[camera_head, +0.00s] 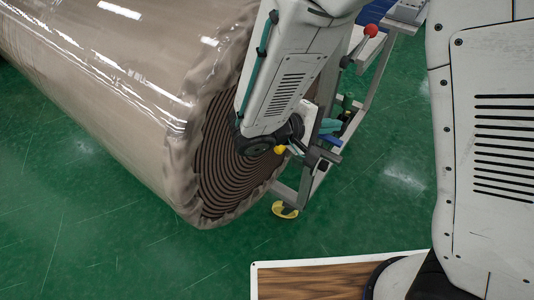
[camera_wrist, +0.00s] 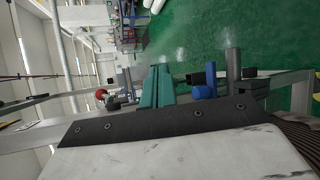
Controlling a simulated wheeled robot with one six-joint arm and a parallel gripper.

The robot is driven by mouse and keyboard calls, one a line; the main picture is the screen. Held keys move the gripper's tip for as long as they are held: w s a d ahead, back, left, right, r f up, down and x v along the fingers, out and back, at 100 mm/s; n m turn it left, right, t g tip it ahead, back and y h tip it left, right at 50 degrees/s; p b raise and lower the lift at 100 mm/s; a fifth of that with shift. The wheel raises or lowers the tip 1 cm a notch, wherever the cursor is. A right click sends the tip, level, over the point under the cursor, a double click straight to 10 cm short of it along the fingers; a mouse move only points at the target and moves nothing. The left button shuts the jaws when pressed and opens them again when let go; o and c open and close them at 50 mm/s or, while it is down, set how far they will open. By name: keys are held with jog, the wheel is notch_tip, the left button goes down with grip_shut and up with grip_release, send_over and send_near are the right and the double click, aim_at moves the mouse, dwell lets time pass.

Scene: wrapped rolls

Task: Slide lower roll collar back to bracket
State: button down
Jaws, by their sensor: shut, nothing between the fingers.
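The large wrapped roll (camera_head: 110,80) lies tilted across the left of the head view, its dark spiral end facing a metal frame (camera_head: 312,180). My gripper (camera_head: 328,125) has teal fingers beside this frame, just right of the roll end. In the wrist view the gripper (camera_wrist: 157,88) shows its fingers shut together and empty. A blue cylindrical part (camera_wrist: 205,90) sits to their right, with a grey upright cylinder (camera_wrist: 233,65) beyond it. I cannot tell which part is the collar or which is the bracket. My arm hides part of the roll end.
A lever with a red knob (camera_head: 371,30) rises from the frame; the knob also shows in the wrist view (camera_wrist: 101,93). A yellow-marked foot or wheel (camera_head: 285,209) is on the green floor. The floor (camera_head: 130,240) in front of the roll is clear.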

jog(key=w+a+f+n+t+y, duration=0.1)
jog(key=a+f+n+t+y, duration=0.2)
jog(key=a+f+n+t, duration=0.55)
jog(key=n+t+y, duration=0.1)
jog(key=t+y, duration=0.1)
jog(key=y, duration=0.3)
send_near(277, 153)
jog(key=a, duration=0.3)
jog(key=r+x, duration=0.1)
jog(key=x, duration=0.8)
jog(key=shift+w+f, duration=0.25)
jog(key=shift+f, duration=0.25)
jog(key=shift+d, duration=0.1)
jog(key=shift+s+d, duration=0.95)
jog(key=shift+d, duration=0.2)
